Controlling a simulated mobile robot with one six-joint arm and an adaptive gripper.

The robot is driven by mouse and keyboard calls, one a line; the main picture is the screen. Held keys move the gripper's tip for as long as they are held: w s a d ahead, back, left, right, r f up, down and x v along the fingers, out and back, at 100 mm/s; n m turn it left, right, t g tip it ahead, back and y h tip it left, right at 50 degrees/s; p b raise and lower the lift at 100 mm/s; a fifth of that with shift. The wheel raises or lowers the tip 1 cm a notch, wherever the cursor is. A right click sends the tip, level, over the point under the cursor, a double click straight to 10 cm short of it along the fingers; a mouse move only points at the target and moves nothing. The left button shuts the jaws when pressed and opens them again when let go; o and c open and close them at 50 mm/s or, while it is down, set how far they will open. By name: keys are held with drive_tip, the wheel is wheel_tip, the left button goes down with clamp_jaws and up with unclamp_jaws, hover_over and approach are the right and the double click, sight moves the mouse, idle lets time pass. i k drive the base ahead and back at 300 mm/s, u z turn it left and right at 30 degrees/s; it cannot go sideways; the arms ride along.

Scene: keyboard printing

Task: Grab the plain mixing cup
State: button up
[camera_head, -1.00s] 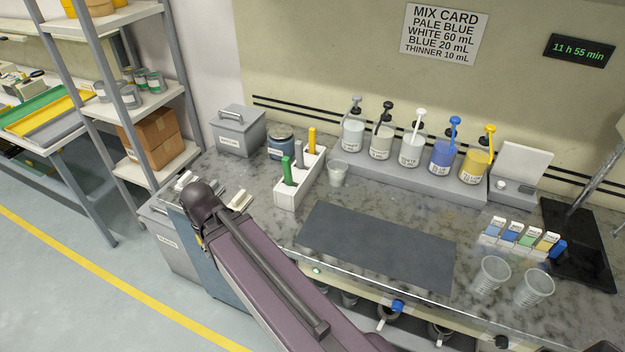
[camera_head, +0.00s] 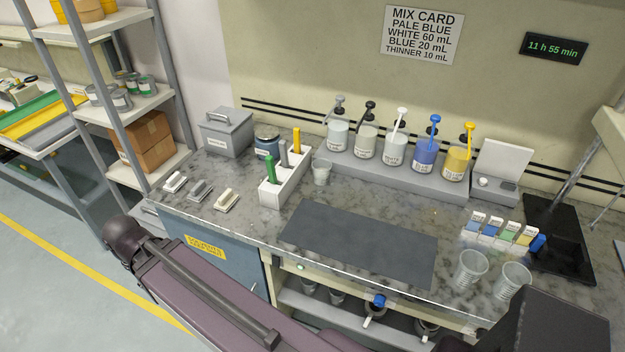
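Three clear cups stand on the marbled counter (camera_head: 400,212). One small cup (camera_head: 321,173) is beside the white rack of coloured-handled tools. Two larger cups, a left one (camera_head: 470,270) and a right one (camera_head: 512,281), stand close together near the front edge at the right. I cannot tell from here which of them is plain or marked. All three look upright and apart from my arm. My purple-grey arm link crosses the lower left, in front of the counter. My gripper's fingertips do not show.
A dark flat mat (camera_head: 360,243) lies mid-counter. The white tool rack (camera_head: 285,178) and pump bottles (camera_head: 396,148) stand behind. Colour cards (camera_head: 498,229) and a black stand (camera_head: 560,245) are near the right cups. A dark block, probably mine, fills the lower right corner.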

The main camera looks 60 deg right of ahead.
sight(322, 167)
drive_tip(key=u, duration=0.1)
drive_tip(key=k, duration=1.45)
drive_tip(key=z, duration=0.6)
drive_tip(key=i, duration=1)
drive_tip(key=u, duration=0.05)
